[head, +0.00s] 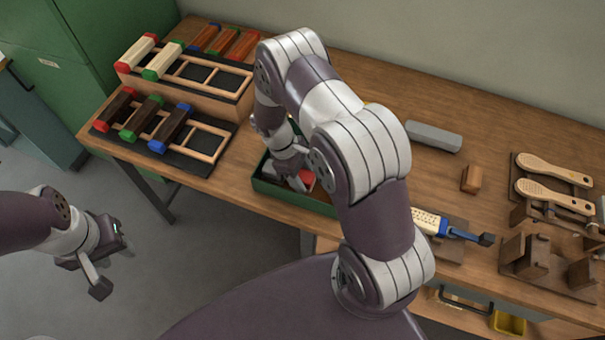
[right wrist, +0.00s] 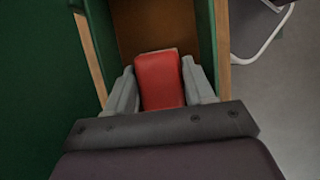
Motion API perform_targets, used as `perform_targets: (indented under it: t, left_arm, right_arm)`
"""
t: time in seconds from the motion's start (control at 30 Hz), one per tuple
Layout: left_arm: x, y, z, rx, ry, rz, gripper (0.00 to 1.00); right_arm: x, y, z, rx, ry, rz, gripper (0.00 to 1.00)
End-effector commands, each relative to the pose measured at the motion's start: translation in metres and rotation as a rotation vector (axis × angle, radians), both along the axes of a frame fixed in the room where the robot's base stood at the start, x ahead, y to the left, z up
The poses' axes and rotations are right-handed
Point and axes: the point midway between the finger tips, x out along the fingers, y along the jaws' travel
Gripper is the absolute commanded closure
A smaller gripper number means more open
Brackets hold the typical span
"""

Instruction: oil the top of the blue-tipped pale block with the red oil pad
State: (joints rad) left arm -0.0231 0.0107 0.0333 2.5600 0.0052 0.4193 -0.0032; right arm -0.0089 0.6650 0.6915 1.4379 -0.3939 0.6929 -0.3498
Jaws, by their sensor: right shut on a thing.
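My right gripper (head: 298,180) reaches down into a green tray (head: 318,205) and is shut on the red oil pad (head: 307,178). In the right wrist view, the red pad (right wrist: 160,80) sits between both fingers (right wrist: 158,66). A pale perforated piece with a blue end (head: 428,221) lies on a dark mat to the right of my right arm, which hides part of it; I cannot tell if it is the blue-tipped pale block. The rack's visible pale blocks have red (head: 138,52) and green (head: 162,60) tips. My left gripper (head: 113,263) is open and empty, off the table.
A front rack (head: 205,140) holds dark blocks with red, green and blue tips. Reddish blocks (head: 222,40) lie behind the back rack. A grey bar (head: 433,137), perforated paddles (head: 553,170) and wooden fixtures (head: 535,262) stand on the right. My right arm blocks the table's middle.

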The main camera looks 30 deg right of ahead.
Motion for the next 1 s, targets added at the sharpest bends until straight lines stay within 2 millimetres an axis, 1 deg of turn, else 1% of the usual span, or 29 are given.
perform_targets:
  t: [1.0]
  left_arm:
    - [0.0,0.0,-0.008,0.0,0.0,0.0,0.61]
  right_arm:
    - [0.0,0.0,-0.01,0.0,0.0,0.0,0.71]
